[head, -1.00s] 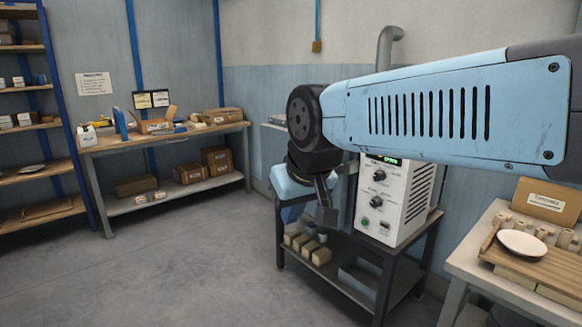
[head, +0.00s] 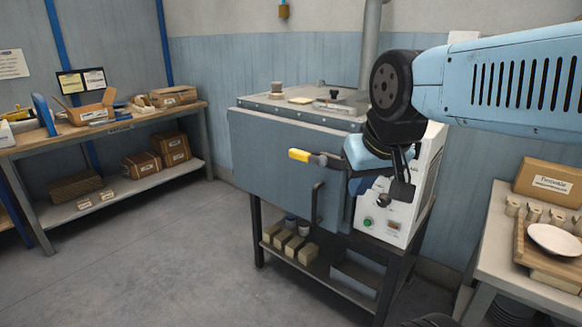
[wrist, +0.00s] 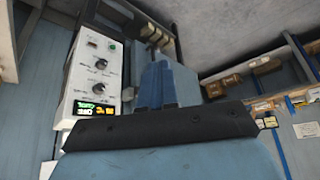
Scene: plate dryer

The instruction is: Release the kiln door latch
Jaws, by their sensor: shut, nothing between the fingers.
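The kiln is a grey-blue metal box (head: 270,170) on a dark stand, in the middle of the head view. Its front door looks closed. The latch lever with a yellow grip (head: 305,156) lies roughly level near the door's upper right. A black upright door handle (head: 317,203) is below it. My gripper (head: 400,190) hangs to the right of the latch, in front of the control box, apart from the latch. It is shut and empty. In the wrist view my gripper (wrist: 155,88) shows beside the control box; I cannot make out the latch there.
A white control box (head: 400,215) with knobs stands right of the kiln; it also shows in the wrist view (wrist: 98,75). A table with a plate (head: 553,239) is at the right, a workbench (head: 125,125) at the left. Floor in front is clear.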

